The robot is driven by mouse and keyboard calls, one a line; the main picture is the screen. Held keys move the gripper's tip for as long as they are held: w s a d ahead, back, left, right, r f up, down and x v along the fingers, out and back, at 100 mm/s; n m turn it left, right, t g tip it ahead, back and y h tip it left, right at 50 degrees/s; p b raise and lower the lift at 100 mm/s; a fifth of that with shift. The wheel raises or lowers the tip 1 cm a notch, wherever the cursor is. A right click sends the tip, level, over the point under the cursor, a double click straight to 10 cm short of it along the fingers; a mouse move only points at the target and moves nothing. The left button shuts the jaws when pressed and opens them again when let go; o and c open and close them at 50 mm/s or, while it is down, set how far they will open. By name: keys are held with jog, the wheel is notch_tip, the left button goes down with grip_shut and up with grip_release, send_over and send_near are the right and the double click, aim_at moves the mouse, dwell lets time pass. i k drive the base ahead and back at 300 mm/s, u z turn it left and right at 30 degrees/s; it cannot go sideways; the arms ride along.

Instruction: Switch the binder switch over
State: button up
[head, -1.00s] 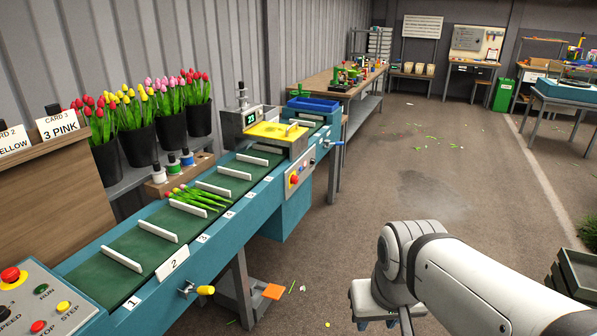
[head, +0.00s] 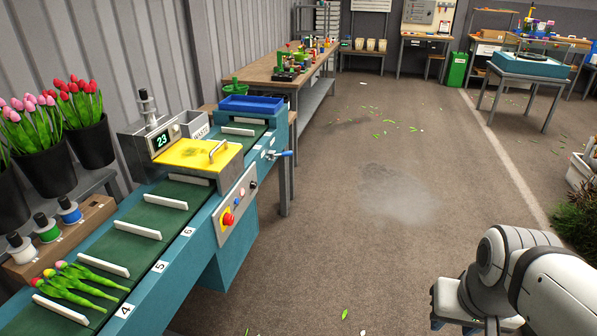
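The binder (head: 200,153) stands over the far part of the conveyor, with a yellow cover, a display reading 23 and a spool post on top. Its grey front panel (head: 237,206) faces the aisle. A red knob (head: 228,219) sits low on this panel, and small controls, one of them a dark switch (head: 253,184), sit higher up. The switch's setting is too small to tell. My white arm (head: 520,272) is at the lower right, well apart from the binder. My gripper's fingers are not visible.
A tulip bunch (head: 75,285) lies on the green conveyor (head: 140,247) between white dividers. A blue handle (head: 281,154) sticks out beyond the panel. A blue bin (head: 252,104) is behind the binder. The floor (head: 345,225) right of the conveyor is clear apart from scattered leaves.

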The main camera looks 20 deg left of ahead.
aim_at(229, 218)
jog(key=u, duration=0.3)
jog(key=i, duration=1.25)
jog(key=u, duration=0.9)
jog(key=k, duration=0.85)
jog(key=u, duration=0.15)
jog(key=i, duration=0.95)
jog(key=z, duration=0.05)
